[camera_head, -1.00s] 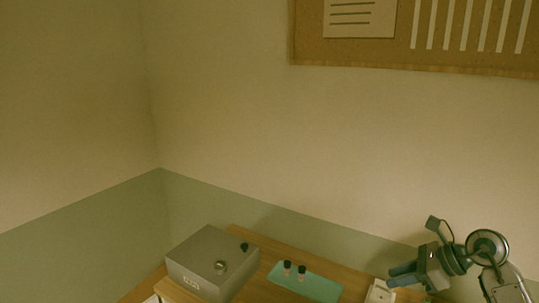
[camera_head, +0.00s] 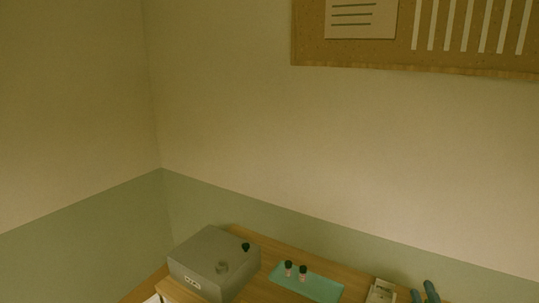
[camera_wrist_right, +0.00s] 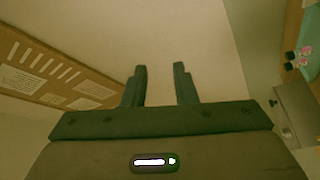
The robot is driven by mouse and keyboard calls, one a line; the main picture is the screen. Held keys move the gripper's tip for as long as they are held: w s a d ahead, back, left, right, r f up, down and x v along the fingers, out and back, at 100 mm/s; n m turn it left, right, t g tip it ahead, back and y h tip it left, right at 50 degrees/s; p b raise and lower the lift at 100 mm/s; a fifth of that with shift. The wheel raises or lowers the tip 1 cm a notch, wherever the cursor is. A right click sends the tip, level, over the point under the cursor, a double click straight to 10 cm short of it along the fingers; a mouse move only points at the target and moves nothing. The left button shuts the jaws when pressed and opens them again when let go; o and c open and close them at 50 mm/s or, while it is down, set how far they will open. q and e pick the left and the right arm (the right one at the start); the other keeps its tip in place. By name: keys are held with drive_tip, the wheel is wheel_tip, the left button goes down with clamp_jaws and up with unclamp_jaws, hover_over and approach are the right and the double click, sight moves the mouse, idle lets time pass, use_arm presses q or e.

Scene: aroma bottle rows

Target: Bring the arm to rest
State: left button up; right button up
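My right gripper (camera_head: 423,291) shows only as two dark fingertips at the bottom right of the head view, pointing up. In the right wrist view the fingers (camera_wrist_right: 160,70) are apart, with only plain wall between them and nothing held. Two small dark-capped bottles (camera_head: 289,270) (camera_head: 303,274) stand side by side on a teal mat (camera_head: 322,288), well left of the gripper. My left gripper is in neither view.
A small pale item (camera_head: 381,291) lies between the mat and my right gripper. A cork board (camera_head: 450,60) hangs on the wall; the space above the table is free.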

drive_tip(key=s+f+m+g, duration=0.2)
drive_tip(key=s+f+g, duration=0.1)
drive_tip(key=f, duration=0.3)
drive_tip(key=s+f+m+g, duration=0.3)
drive_tip(key=s+f+g, duration=0.1)
drive_tip(key=s+f, duration=0.2)
drive_tip(key=s+a+f+m+g, duration=0.1)
drive_tip(key=s+f+m+g, duration=0.2)
drive_tip(key=s+f+g, duration=0.1)
drive_tip(key=shift+s+f, duration=0.65)
drive_tip(key=shift+f, duration=0.25)
drive_tip(key=s+a+f+m+g+y, duration=0.1)
drive_tip(key=s+a+f+g, duration=0.15)
drive_tip(key=s, duration=0.25)
drive_tip(key=s+a+f+m+g+y, duration=0.1)
drive_tip(key=s+a+f+g, duration=0.15)
drive_tip(key=s, duration=0.35)
drive_tip(key=d+f+g+b, duration=0.25)
drive_tip(key=f+b, duration=0.55)
drive_tip(key=f, duration=2.9)
drive_tip(key=s+d+f+b, duration=0.1)
drive_tip(key=s+f+b, duration=0.1)
drive_tip(key=s+f, duration=0.7)
drive_tip(key=s+d+f+b, duration=0.1)
drive_tip(key=s+f+b, duration=0.2)
drive_tip(key=s+f, duration=0.6)
wheel_tip(320, 180, down, 8)
drive_tip(key=shift+s+r+b, duration=0.1)
drive_tip(key=shift+s+b, duration=0.1)
drive_tip(key=shift+b, duration=0.15)
